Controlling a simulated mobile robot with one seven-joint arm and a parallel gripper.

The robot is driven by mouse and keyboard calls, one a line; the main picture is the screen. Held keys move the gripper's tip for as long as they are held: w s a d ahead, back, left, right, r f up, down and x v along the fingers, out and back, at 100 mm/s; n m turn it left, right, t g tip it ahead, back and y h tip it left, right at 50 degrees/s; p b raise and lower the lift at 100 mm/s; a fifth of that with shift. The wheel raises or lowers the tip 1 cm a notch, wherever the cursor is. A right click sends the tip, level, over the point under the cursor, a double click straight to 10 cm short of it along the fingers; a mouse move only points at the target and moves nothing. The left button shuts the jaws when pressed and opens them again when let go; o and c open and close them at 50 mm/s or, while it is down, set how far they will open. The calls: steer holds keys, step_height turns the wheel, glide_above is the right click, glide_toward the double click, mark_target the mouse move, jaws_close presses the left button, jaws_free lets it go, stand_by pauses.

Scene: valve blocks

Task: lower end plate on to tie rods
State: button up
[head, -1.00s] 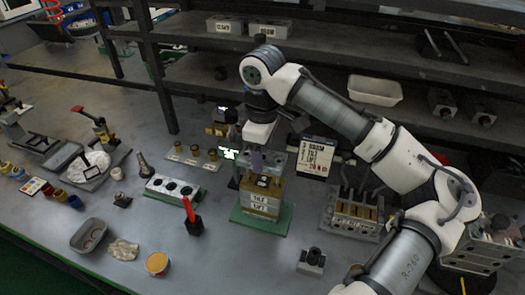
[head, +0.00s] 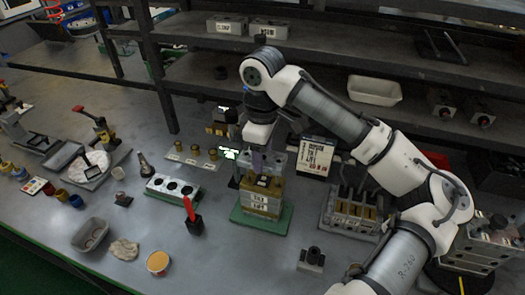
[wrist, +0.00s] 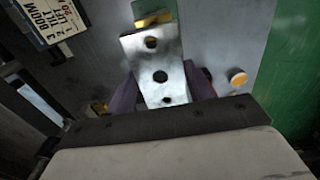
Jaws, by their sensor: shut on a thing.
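The end plate (wrist: 157,58) is a bright metal plate with several dark holes. In the wrist view it lies between the dark purple fingers of my gripper (wrist: 160,92), which is shut on it. In the head view my gripper (head: 264,160) points down over the valve block stack (head: 261,203), with the plate at or just above its top. The stack is yellowish, with white labels, and stands on a green base (head: 247,221). The tie rods are hard to make out, and I cannot tell whether the plate touches them.
A label card (head: 318,155) stands behind the stack to the right. A grey fixture with several blocks (head: 352,212) stands further right. A red-handled tool (head: 191,215) and a block with round holes (head: 173,188) are to the left. Shelves (head: 200,75) run behind.

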mark_target(262, 181)
steer(key=shift+f+b, duration=1.75)
steer(key=shift+f, duration=1.55)
steer(key=o, duration=1.3)
steer(key=shift+c, duration=0.2)
step_height(262, 181, up, 14)
steer(key=shift+f+b, duration=0.1)
steer(key=shift+b, duration=0.45)
